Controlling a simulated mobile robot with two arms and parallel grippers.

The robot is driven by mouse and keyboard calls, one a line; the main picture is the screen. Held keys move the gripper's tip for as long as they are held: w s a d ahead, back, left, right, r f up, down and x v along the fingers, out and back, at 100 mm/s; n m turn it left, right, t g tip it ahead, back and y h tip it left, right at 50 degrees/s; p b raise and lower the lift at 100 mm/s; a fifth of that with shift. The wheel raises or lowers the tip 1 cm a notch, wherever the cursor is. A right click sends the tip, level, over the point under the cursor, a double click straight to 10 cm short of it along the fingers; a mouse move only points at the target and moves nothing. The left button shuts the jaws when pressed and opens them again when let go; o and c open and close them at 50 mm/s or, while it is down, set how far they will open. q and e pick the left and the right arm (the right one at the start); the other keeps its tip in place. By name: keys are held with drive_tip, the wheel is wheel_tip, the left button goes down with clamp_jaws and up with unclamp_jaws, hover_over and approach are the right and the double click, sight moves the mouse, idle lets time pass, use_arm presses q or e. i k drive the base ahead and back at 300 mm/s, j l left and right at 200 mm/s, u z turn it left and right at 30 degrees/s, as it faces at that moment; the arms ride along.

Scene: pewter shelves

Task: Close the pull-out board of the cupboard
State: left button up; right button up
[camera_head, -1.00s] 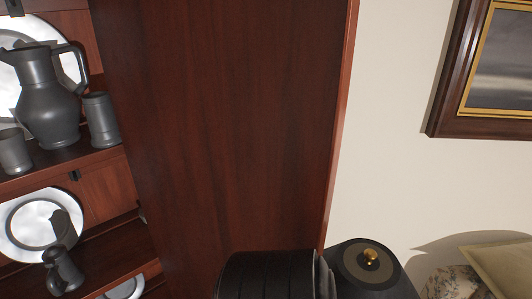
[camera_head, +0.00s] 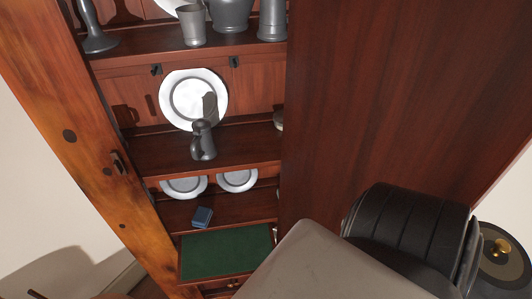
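The cupboard (camera_head: 205,150) stands open ahead of me, tilted in the head view. Low in it is a board with a green surface and a dark wooden edge (camera_head: 225,254), which looks like the pull-out board. It lies below the lowest shelf. I cannot tell exactly how far it sticks out. Its right end is close to the grey link of my arm, which covers the area in front and to the right. Neither of my grippers shows in the head view.
A large dark wooden door panel (camera_head: 400,90) fills the right. Shelves hold pewter vessels, a white plate (camera_head: 192,98), a dark jug (camera_head: 203,140) and a small blue box (camera_head: 202,216). A lighter wooden side or door (camera_head: 75,130) runs down the left.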

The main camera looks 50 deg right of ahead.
sight(211, 257)
drive_tip(key=k+z, duration=0.2)
drive_tip(key=l+z, duration=0.1)
drive_tip(key=z, duration=0.55)
